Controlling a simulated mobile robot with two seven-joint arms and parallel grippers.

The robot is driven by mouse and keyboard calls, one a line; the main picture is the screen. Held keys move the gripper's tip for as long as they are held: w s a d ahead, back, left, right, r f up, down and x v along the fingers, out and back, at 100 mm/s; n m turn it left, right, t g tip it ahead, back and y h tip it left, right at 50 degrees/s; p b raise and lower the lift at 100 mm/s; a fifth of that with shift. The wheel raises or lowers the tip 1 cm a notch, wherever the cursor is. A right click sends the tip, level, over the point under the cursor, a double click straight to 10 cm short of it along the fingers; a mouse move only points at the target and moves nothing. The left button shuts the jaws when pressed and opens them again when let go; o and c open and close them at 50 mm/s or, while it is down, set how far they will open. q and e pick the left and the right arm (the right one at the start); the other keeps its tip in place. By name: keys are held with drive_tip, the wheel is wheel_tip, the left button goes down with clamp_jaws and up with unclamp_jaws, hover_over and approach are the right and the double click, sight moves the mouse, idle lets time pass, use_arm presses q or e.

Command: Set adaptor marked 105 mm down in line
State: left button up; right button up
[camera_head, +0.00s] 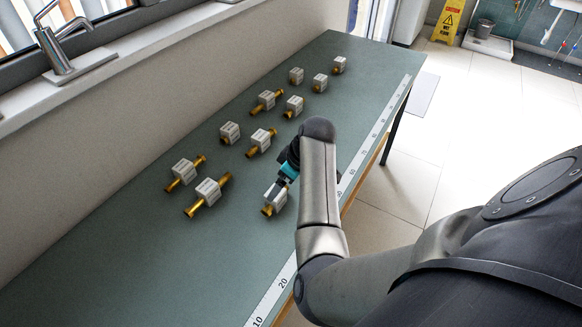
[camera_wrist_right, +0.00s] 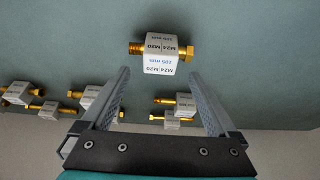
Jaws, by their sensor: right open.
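An adaptor with a white label block and brass ends (camera_head: 275,196) stands apart on the green bench, nearest the right edge. In the right wrist view this adaptor (camera_wrist_right: 161,54) has a label with M24 M20 and a mm figure that looks like 105, though it is small. My right gripper (camera_head: 283,180) is open and empty above it in the head view. In the right wrist view, the fingers of my right gripper (camera_wrist_right: 158,80) are spread, and the adaptor shows between and just beyond their tips. I cannot tell whether they touch it. My left gripper is not in view.
Several other labelled brass adaptors, including one near the front (camera_head: 208,190) and one at the far end (camera_head: 339,65), stand in a loose double row. A numbered scale strip (camera_head: 270,298) runs along the bench's right edge. The near left bench (camera_head: 110,265) is clear.

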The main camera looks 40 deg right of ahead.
drive_tip(key=p+v, duration=0.1)
drive_tip(key=v, duration=0.6)
drive_tip(key=shift+r, duration=0.35)
drive_tip(key=shift+s, duration=0.1)
